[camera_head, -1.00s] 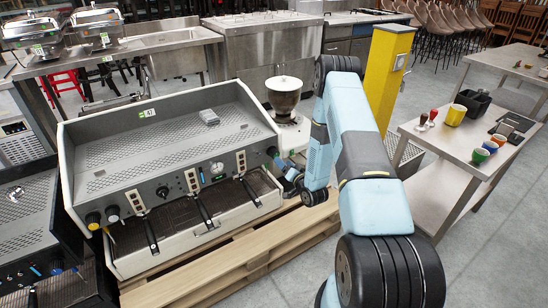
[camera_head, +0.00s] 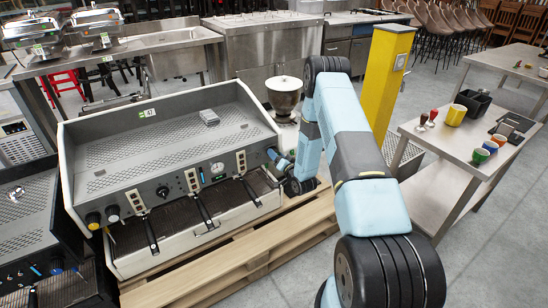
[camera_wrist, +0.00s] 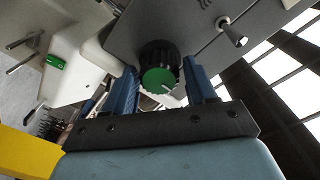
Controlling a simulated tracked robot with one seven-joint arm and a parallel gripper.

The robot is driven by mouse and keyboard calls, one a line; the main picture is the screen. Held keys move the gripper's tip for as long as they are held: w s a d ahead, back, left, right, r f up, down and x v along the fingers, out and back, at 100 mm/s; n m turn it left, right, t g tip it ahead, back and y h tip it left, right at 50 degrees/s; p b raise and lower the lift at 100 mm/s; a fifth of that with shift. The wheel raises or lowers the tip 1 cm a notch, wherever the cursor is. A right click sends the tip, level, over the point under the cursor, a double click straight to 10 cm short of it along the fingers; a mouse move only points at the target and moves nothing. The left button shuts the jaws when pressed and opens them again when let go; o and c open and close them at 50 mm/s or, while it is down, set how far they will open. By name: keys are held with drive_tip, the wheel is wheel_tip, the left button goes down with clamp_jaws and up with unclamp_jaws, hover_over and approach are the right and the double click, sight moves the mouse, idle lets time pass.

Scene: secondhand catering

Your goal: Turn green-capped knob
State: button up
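The green-capped knob (camera_wrist: 159,78) has a black ribbed body and a white pointer line on its cap. It sits on the grey panel of the espresso machine (camera_head: 160,190). In the wrist view the blue fingers of my gripper (camera_wrist: 162,88) stand apart, one on each side of the knob. A gap shows on both sides, more clearly on the right. In the head view my gripper (camera_head: 280,162) is at the right end of the machine's front panel. The green cap cannot be made out there.
A metal toggle switch (camera_wrist: 232,32) is on the panel right of the knob. A grinder (camera_head: 284,95) stands close behind my gripper. The machine rests on a wooden pallet (camera_head: 235,262). A yellow post (camera_head: 388,75) and a steel table with cups (camera_head: 440,150) are right of my arm.

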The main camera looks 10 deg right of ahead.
drive_tip(key=c, duration=0.7)
drive_tip(key=shift+a, duration=0.5)
drive_tip(key=shift+c, duration=0.2)
drive_tip(key=shift+d, duration=0.2)
drive_tip(key=shift+c, duration=0.3)
drive_tip(key=shift+d+n, duration=0.15)
drive_tip(key=shift+n, duration=0.25)
drive_tip(key=n, duration=0.6)
drive_tip(key=shift+r+n, duration=0.1)
drive_tip(key=shift+n, duration=0.3)
drive_tip(key=n, duration=0.5)
drive_tip(key=shift+n, duration=0.3)
drive_tip(key=shift+a+n+y, duration=0.15)
drive_tip(key=shift+n, duration=0.8)
drive_tip(key=shift+a+n+y, duration=0.1)
drive_tip(key=shift+n+y, duration=0.05)
drive_tip(key=shift+n, duration=0.8)
drive_tip(key=shift+a, duration=0.1)
